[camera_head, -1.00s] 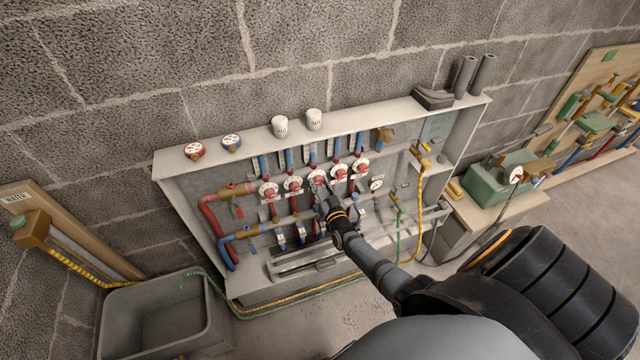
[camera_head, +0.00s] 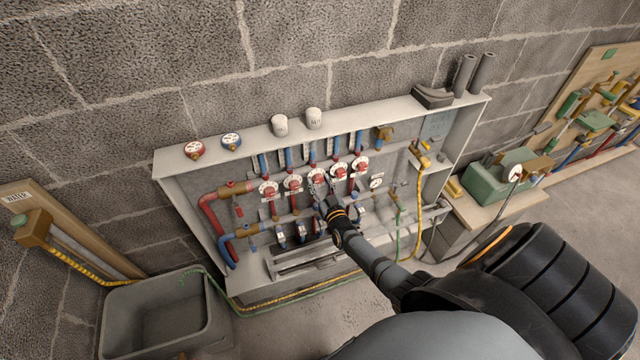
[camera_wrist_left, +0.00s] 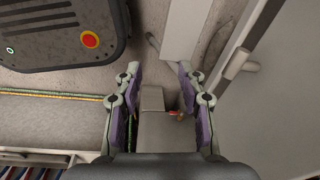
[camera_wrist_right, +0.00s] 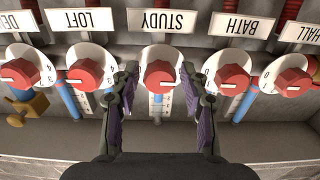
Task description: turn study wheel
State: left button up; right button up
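The study wheel, a red knob on a white dial (camera_wrist_right: 160,77), is centred in the right wrist view under an upside-down STUDY label (camera_wrist_right: 161,21). My right gripper (camera_wrist_right: 159,72) is open, with one finger on each side of the red knob and a small gap to it on both sides. Whether the fingertips touch the dial I cannot tell. In the head view my right gripper (camera_head: 318,196) is at the middle of the wheel row and partly hides the study wheel. My left gripper (camera_wrist_left: 158,75) is open and empty; it is outside the head view.
The loft wheel (camera_wrist_right: 86,74) and bath wheel (camera_wrist_right: 232,74) stand close on either side of the right fingers. Blue-and-red pipes run behind the row. A grey tub (camera_head: 160,315) stands at lower left, a bench with a green box (camera_head: 497,178) at right.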

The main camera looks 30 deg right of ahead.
jog(key=shift+o, duration=0.4)
jog(key=shift+r, duration=0.1)
jog(key=v, duration=1.2)
jog(key=s+a+f+n+g+y, duration=0.1)
jog(key=s+f+g, duration=0.2)
jog(key=s+f, duration=0.35)
jog(key=s+a+f+g+y, duration=0.1)
jog(key=s+f+g, duration=0.15)
jog(key=f, duration=0.65)
jog(key=s+a+f+n+g+y, duration=0.1)
jog(key=s+a+f+g, duration=0.15)
jog(key=s+f, duration=0.4)
jog(key=s+f+g, duration=0.4)
jog(key=s+f, duration=0.2)
jog(key=s, duration=0.5)
jog(key=s+a+f+g, duration=0.1)
jog(key=s+f+g, duration=0.3)
jog(key=s+f, duration=0.3)
jog(key=s, duration=0.4)
jog(key=shift+s+a+n+y, duration=0.3)
jog(key=shift+s+n, duration=0.1)
